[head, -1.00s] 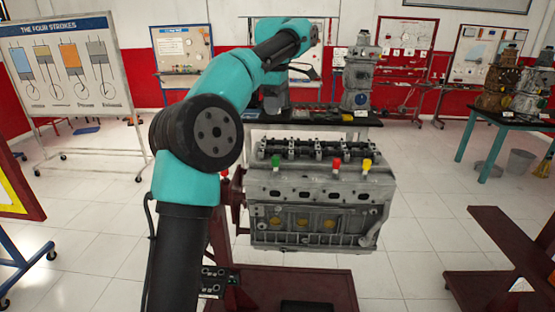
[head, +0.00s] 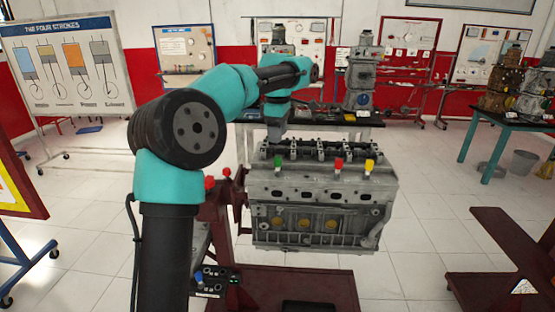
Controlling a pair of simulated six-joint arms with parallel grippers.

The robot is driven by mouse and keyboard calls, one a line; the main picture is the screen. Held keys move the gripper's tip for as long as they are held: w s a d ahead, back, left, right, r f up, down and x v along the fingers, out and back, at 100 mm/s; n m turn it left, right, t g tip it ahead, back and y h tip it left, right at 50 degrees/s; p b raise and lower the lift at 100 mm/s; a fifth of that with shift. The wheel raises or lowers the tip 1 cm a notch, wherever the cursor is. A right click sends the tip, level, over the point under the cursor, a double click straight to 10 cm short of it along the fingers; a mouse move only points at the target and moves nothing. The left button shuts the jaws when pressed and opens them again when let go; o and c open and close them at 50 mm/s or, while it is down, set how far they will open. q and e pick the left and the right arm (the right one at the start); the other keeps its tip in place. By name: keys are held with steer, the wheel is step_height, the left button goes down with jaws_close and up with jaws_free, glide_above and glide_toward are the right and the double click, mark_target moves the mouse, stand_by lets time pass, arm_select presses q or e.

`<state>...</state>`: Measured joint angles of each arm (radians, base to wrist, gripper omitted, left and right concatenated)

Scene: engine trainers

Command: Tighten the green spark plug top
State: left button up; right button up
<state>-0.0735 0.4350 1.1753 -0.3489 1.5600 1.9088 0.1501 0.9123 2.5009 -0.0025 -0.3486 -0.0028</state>
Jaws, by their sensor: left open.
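The green spark plug top (head: 278,161) stands on the near upper edge of the grey engine block (head: 325,190), toward its left end. A red top (head: 339,164) and a yellow top (head: 370,165) stand farther right along the same edge. My left arm reaches in from the left and bends down over the engine's back left. My left gripper (head: 276,130) is open and points down, above and apart from the green top in the picture. Its fingers are small and dark, so their details are hard to see. My right gripper is out of view.
The engine sits on a dark red stand (head: 300,285). Two red knobs (head: 210,183) show left of the engine. A dark workbench (head: 345,119) with another engine model (head: 361,80) stands behind. A teal-legged table (head: 510,119) is at right. Open floor lies right of the engine.

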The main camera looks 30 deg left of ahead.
mark_target(277, 157)
arm_select(q)
step_height(277, 157, down, 9)
steer(key=shift+f, duration=0.1)
stand_by(0.3)
steer(key=c, duration=0.9)
steer(key=shift+c, duration=0.2)
